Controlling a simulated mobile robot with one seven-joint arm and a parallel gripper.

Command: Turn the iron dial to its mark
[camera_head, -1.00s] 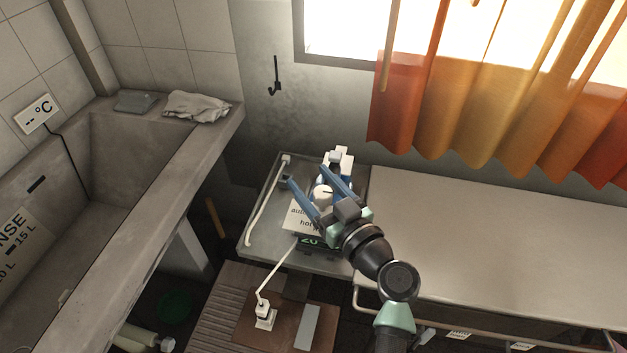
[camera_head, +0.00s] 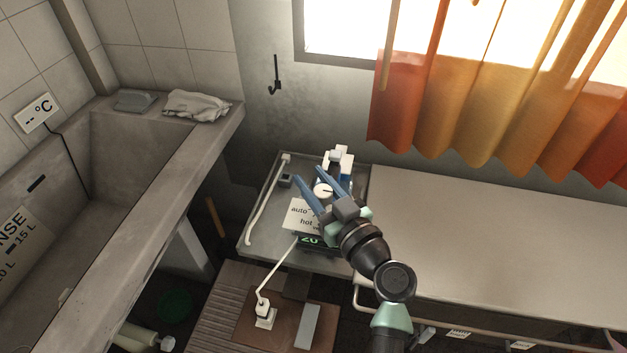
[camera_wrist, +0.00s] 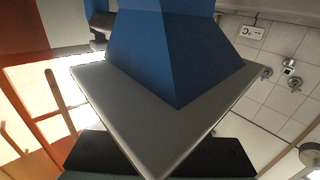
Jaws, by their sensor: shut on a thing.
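The iron dial (camera_head: 323,190) is a round white knob with a short dark mark line on its face. It sits between the two long blue fingers of my gripper (camera_head: 313,174). The fingers are shut on the dial. The blue and white iron (camera_head: 338,158) stands behind it on a grey metal top, partly hidden by the right finger. A white card (camera_head: 303,213) in front of the dial reads "auto" and "hot", partly covered by my gripper. In the wrist view, a large blue shape and a grey plate fill the middle, and the dial cannot be made out.
A dark display (camera_head: 311,241) shows green digits below the card. A white cable (camera_head: 262,202) runs along the left of the grey top (camera_head: 262,240). The concrete washtub (camera_head: 185,150) is at left. The pale counter (camera_head: 480,240) at right is clear.

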